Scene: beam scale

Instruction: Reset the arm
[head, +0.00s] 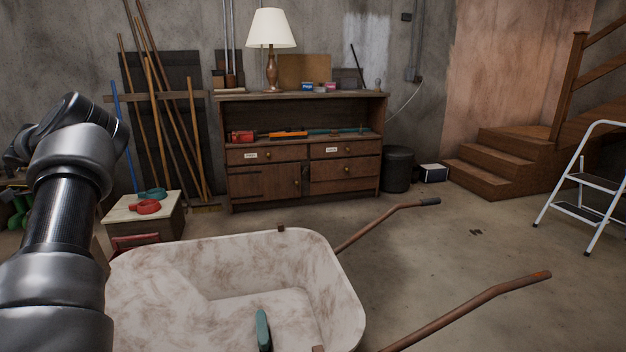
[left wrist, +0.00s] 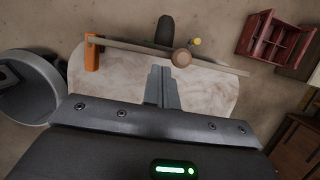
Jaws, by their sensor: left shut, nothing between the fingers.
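My left arm (head: 62,215) rises along the left side of the head view, bent at a joint near the top. Its gripper is outside that view. In the left wrist view my left gripper (left wrist: 162,72) has its fingers together and empty, above a pale, stained surface (left wrist: 205,95). A long wooden beam (left wrist: 135,46) crosses beyond the fingertips, with an orange piece (left wrist: 92,52) near its left end and a round wooden part (left wrist: 181,58) near its middle. I cannot tell whether the fingers touch anything below. My right gripper is in neither view.
A stained white wheelbarrow (head: 338,268) fills the lower middle, its handles (head: 470,305) reaching right. A wooden cabinet (head: 305,150) stands behind. A stepladder (head: 590,180) is at right. A grey bucket (left wrist: 35,85) and a red crate (left wrist: 272,35) flank the wrist view.

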